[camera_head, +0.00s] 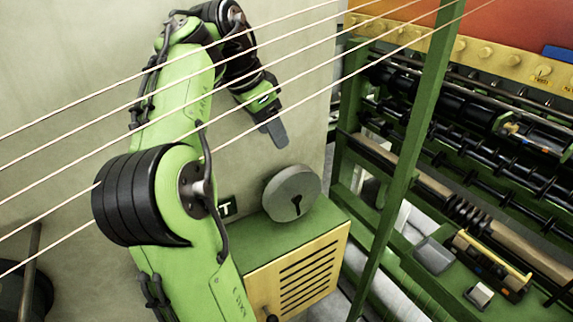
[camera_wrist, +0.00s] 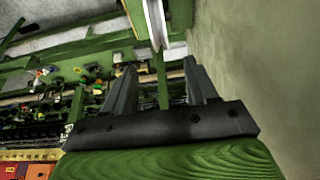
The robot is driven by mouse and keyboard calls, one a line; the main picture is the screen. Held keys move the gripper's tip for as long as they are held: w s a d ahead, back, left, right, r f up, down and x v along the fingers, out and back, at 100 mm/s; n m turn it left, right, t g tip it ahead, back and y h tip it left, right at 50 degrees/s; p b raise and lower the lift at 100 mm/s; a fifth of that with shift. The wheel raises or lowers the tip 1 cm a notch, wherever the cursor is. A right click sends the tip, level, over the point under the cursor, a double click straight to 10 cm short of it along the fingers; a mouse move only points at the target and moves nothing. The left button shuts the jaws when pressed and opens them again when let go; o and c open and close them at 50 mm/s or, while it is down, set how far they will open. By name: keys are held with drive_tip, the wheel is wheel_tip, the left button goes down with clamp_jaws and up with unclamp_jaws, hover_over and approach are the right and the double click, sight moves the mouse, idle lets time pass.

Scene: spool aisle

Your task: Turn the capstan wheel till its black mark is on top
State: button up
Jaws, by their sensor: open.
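The capstan wheel (camera_head: 280,184) is a grey disc in the head view, just above the green cabinet and in front of the pale wall. A black mark on its face sits low, slightly right of the middle, and points down. My gripper (camera_head: 277,135) hangs above the wheel, apart from it, with its fingers pointing down. In the wrist view my gripper (camera_wrist: 160,85) has its two dark fingers spread, with nothing between them. A pale, narrow rim beyond the fingertips in that view may be the wheel edge-on; I cannot be sure.
Several pale strands (camera_head: 130,105) cross in front of my arm. A green cabinet (camera_head: 262,246) with a slotted yellow front stands below the wheel. A green post (camera_head: 409,165) and a machine with black rollers (camera_head: 440,110) fill the right. The pale wall (camera_head: 80,80) is behind.

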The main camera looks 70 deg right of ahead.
sight(291, 172)
drive_tip(key=b+x, duration=0.1)
drive_tip(key=x, duration=0.5)
drive_tip(key=b+x, duration=0.2)
drive_tip(key=x, duration=0.5)
drive_tip(key=shift+s+a+f, duration=0.1)
drive_tip(key=shift+a+f, duration=0.05)
drive_tip(key=shift+f, duration=0.2)
drive_tip(key=shift+d+f, duration=0.3)
clamp_jaws()
